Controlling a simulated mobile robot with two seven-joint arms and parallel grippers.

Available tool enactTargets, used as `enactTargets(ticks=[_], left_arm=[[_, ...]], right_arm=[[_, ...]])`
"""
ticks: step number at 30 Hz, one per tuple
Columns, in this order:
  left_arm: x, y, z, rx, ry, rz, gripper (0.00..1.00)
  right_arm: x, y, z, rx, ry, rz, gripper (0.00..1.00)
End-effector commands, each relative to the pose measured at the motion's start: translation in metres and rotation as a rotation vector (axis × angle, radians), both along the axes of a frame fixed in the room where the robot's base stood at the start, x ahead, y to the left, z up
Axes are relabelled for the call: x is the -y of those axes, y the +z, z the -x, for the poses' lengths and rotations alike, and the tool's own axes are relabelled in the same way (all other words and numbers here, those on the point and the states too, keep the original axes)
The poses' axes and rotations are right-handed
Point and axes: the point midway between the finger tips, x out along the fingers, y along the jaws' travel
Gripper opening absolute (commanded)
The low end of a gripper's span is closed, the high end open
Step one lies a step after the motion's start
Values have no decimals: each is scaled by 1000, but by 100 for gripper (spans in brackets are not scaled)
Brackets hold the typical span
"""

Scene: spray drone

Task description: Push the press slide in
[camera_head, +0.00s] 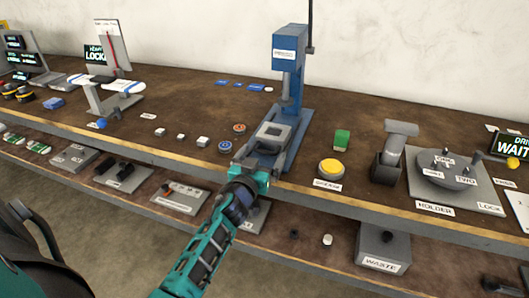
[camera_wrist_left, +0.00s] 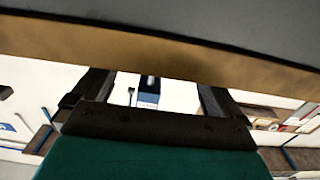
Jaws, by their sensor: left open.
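The blue press (camera_head: 287,55) stands upright near the table's front edge, with a tall column and a flat blue base. Its grey press slide (camera_head: 272,136), a block with a square recess, sits low at the front of the base. My left gripper (camera_head: 258,176) is at the front end of the slide, close to the table edge. I cannot tell whether it touches the slide. In the left wrist view the two dark fingers (camera_wrist_left: 155,95) stand apart, with no object visible between them. A wide grey and tan surface crosses that view close up, hiding what lies behind it.
A yellow button (camera_head: 331,168) and a green block (camera_head: 342,140) are right of the press. A grey holder fixture (camera_head: 455,175) stands further right. Small white blocks (camera_head: 181,136) lie to the left. A lower shelf runs below, with a waste box (camera_head: 383,247).

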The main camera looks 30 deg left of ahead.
Motion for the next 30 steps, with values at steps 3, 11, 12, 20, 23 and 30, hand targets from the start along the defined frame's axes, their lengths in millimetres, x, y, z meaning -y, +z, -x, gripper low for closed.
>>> enactTargets(ticks=[3,11,12,20,23,30], left_arm=[[0,0,0,0,0,0,100],[0,0,0,0,0,1,94],[0,0,0,0,0,1,90],[0,0,0,0,0,1,66],[0,0,0,0,0,1,56],[0,0,0,0,0,1,33]], right_arm=[[0,0,0,0,1,1,100],[0,0,0,-1,1,1,100],[1,0,1,-1,1,1,100],[1,0,1,-2,0,2,100],[1,0,1,-2,0,2,100],[1,0,1,-2,0,2,100]])
